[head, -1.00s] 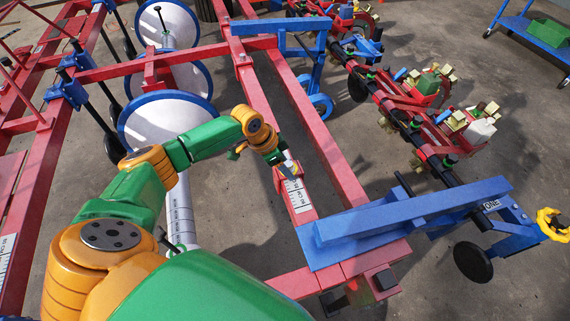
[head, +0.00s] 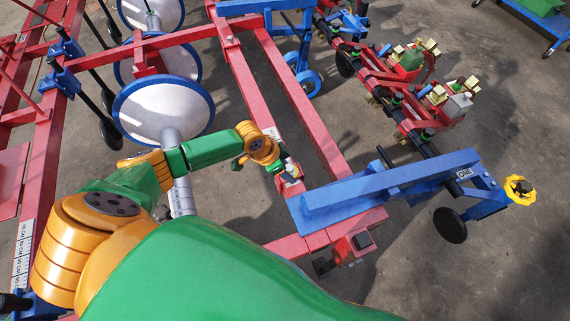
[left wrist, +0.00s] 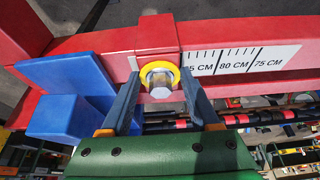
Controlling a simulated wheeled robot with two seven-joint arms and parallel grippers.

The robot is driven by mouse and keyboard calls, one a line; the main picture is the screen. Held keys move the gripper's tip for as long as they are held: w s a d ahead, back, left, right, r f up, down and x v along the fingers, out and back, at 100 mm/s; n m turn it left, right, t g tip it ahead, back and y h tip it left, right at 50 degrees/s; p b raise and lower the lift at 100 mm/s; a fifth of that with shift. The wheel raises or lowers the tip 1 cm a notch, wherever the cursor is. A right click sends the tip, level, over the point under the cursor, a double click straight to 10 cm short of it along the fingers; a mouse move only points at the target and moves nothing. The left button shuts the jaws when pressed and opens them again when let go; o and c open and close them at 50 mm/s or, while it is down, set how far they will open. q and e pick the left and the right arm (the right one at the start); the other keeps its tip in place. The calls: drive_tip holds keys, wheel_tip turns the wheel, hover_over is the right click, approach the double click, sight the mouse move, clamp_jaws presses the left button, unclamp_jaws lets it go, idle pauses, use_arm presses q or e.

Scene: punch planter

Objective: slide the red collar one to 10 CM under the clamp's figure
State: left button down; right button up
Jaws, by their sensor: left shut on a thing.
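My left gripper (head: 290,172) is on the near red beam, close to the blue clamp (head: 400,190) labelled ONE. In the left wrist view its two fingers (left wrist: 160,88) are shut on the hex bolt (left wrist: 160,80) with a yellow ring at the front of the red collar (left wrist: 157,32). The collar sits around the red beam (left wrist: 100,42). The blue clamp (left wrist: 70,112) is just left of it, with a small gap. A white scale (left wrist: 245,60) right of the collar reads 80 CM and 75 CM; another figure ending in 5 CM is partly hidden. My right gripper is not in view.
A second red beam (head: 300,100) runs alongside. Wheeled row units (head: 425,95) stand at the upper right. White discs with blue rims (head: 163,108) are at the left. Another scale (head: 22,255) lies on the far-left beam.

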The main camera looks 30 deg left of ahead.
use_arm(q)
drive_tip(key=shift+c, duration=0.6)
unclamp_jaws()
drive_tip(key=shift+w+a, duration=0.1)
drive_tip(key=shift+w, duration=0.05)
